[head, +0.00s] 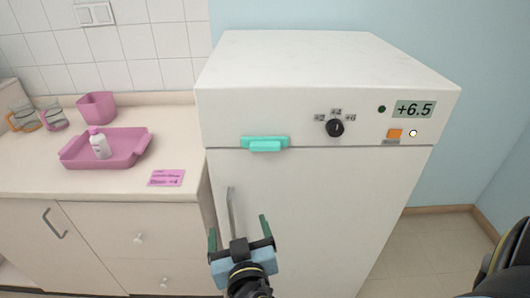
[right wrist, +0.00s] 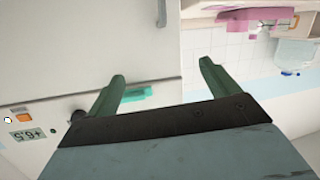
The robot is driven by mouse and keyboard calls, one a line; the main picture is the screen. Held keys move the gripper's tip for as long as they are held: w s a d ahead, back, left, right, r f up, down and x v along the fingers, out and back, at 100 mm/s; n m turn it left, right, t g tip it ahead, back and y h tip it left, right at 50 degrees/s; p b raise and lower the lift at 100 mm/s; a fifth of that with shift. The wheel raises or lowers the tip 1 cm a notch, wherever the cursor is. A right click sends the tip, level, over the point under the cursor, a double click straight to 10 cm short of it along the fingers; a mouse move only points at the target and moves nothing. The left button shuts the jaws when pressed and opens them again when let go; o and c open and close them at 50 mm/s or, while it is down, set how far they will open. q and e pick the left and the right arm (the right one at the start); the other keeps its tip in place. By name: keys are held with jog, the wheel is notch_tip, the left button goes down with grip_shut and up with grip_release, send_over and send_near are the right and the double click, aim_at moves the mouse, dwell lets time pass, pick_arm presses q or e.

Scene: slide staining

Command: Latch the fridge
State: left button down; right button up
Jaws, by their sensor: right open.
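The white fridge (head: 290,90) stands in the middle of the head view, and its door (head: 320,205) looks closed. A teal latch (head: 265,144) sits at the seam above the door, toward the left; whether it is engaged I cannot tell. A grey vertical handle (head: 231,212) is on the door's left side. My right gripper (head: 239,229) is open and empty in front of the door, below the latch and near the handle's lower end. In the right wrist view the latch (right wrist: 142,92) shows behind the open fingers of the gripper (right wrist: 162,70). My left gripper is out of view.
The fridge panel has a black knob (head: 335,128), an orange switch (head: 394,134) and a display (head: 413,109) reading +6.5. To the left, a counter (head: 30,178) holds a pink tray (head: 130,158) with a white bottle (head: 99,144), a pink container (head: 97,107) and glass jugs (head: 24,119).

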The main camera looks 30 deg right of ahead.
aim_at(265, 149)
jog(key=s+d+r+m+h, duration=0.2)
jog(key=d+r+m+h, duration=0.25)
jog(key=r, duration=0.55)
jog(key=shift+n+y, duration=0.25)
jog(key=shift+n, duration=0.2)
jog(key=p+x, duration=0.1)
jog(key=x, duration=0.3)
jog(key=p+x, duration=0.1)
jog(key=x, duration=0.2)
jog(key=p+x, duration=0.2)
jog(key=x, duration=0.2)
jog(key=shift+w+d+r, duration=0.2)
jog(key=shift+d+r, duration=0.1)
jog(key=shift+d, duration=0.1)
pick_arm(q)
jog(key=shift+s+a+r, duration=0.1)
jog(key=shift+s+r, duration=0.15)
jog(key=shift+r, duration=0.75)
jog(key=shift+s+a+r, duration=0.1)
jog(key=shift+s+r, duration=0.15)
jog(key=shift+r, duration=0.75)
pick_arm(e)
jog(key=shift+w+d+f, duration=0.1)
jog(key=shift+w+d, duration=0.3)
jog(key=shift+w, duration=0.2)
jog(key=shift+c, duration=0.2)
jog(key=c, duration=0.9)
